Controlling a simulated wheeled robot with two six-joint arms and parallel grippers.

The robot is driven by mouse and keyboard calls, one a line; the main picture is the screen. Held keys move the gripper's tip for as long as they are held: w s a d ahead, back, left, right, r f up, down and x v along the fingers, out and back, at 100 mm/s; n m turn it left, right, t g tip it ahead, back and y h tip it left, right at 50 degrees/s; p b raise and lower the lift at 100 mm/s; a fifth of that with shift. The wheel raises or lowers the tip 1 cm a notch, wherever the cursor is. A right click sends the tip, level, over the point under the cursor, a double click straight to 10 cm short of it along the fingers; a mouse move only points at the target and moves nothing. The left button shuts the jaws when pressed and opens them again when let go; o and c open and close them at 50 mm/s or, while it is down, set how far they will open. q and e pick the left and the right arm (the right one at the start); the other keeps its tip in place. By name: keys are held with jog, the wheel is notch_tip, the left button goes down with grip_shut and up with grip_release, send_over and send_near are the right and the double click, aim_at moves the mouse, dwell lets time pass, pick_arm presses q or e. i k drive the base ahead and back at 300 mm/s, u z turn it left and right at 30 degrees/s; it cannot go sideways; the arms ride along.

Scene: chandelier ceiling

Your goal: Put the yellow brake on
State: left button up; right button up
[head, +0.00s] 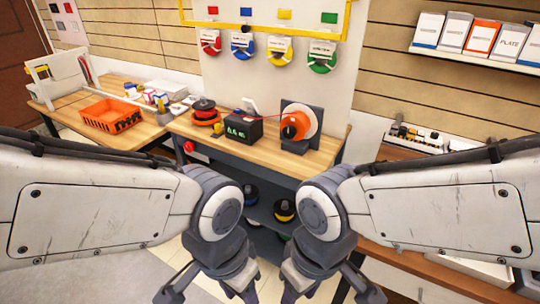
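A yellow round piece (279,51) hangs on the wall panel in a row with red, blue and green ones; I cannot tell whether it is the brake. A small yellow item (217,129) stands on the bench beside a black box. My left gripper (208,291) and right gripper (327,291) are low in front of the bench, far from all of these. Their fingers are spread with nothing seen between them; the tips run to the bottom edge of the view.
A red line runs to the reel. Boxes (482,39) stand on the right wall shelf.

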aim_at(217, 128)
jog(key=u, duration=1.05)
jog(key=i, duration=1)
jog(key=z, duration=1.4)
